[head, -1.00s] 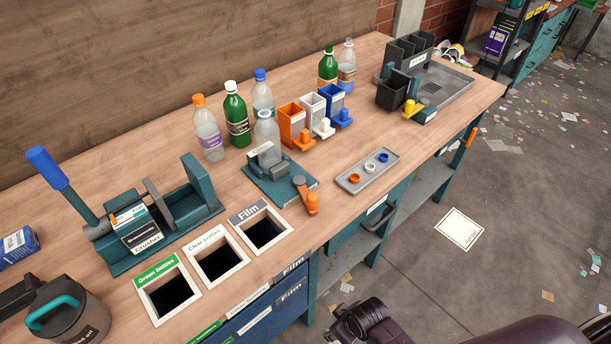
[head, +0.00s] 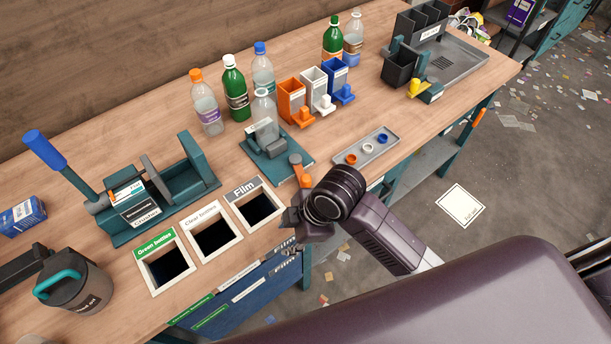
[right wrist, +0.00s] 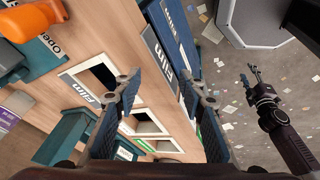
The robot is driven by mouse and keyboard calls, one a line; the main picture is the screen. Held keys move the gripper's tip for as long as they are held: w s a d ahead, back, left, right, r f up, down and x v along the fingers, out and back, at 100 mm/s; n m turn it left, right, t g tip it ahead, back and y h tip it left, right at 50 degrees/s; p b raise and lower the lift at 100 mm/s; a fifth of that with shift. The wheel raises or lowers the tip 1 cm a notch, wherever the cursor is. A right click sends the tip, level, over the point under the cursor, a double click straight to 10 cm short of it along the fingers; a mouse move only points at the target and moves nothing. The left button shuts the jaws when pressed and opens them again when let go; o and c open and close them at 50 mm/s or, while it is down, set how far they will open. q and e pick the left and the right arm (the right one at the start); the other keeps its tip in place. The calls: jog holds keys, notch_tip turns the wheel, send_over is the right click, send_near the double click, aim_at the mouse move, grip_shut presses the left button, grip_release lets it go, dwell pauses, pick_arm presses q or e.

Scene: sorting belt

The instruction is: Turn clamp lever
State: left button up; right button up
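The clamp (head: 268,142) is a teal base with grey jaws on the bench. A clear bottle (head: 263,104) stands upright at its back; I cannot tell if the jaws touch it. The orange clamp lever (head: 297,168) is at the clamp's front right corner, its lower end pointing at the bench's front edge. In the right wrist view the orange lever (right wrist: 32,22) is large at top left, beside an "Open" label. My right gripper (right wrist: 160,85) is open and empty, near the Film opening and apart from the lever. A dark gripper, apparently my left (right wrist: 252,74), shows small over the floor.
Three labelled bin openings (head: 217,232) line the front edge left of the clamp. The crusher (head: 145,212) with a blue-tipped handle is farther left. A grey tray of rings (head: 367,147) lies right of the lever. Bottles and coloured holders (head: 314,88) stand behind.

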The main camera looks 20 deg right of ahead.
aim_at(306, 178)
jog(key=w+n, duration=0.1)
jog(key=w+r+n, duration=0.1)
jog(key=n, duration=0.2)
jog(key=shift+w+a+r+n+g, duration=0.3)
jog(key=shift+w+a, duration=0.1)
jog(key=w+n, duration=0.1)
jog(key=w+d+r+n, duration=0.1)
jog(key=n, duration=0.1)
jog(key=w+n+h, duration=0.1)
jog(key=n, duration=0.1)
jog(key=shift+w+d+r+g, duration=0.15)
jog(key=shift+d+r+g, duration=0.1)
jog(key=shift+r+g, duration=0.15)
jog(key=w+d+r+n+h, duration=0.1)
jog(key=w+d+r+n, duration=0.3)
jog(key=d+n, duration=0.1)
jog(key=w+d+r+n+g+h, duration=0.1)
jog(key=w+d+r+n, duration=0.1)
jog(key=n, duration=0.1)
jog(key=shift+d+r+h, duration=0.25)
jog(key=shift+d+h, duration=0.05)
notch_tip(306, 178, down, 6)
jog(key=shift+f+p, duration=0.15)
jog(key=shift+p, duration=0.7)
jog(key=shift+f, duration=0.7)
grip_shut()
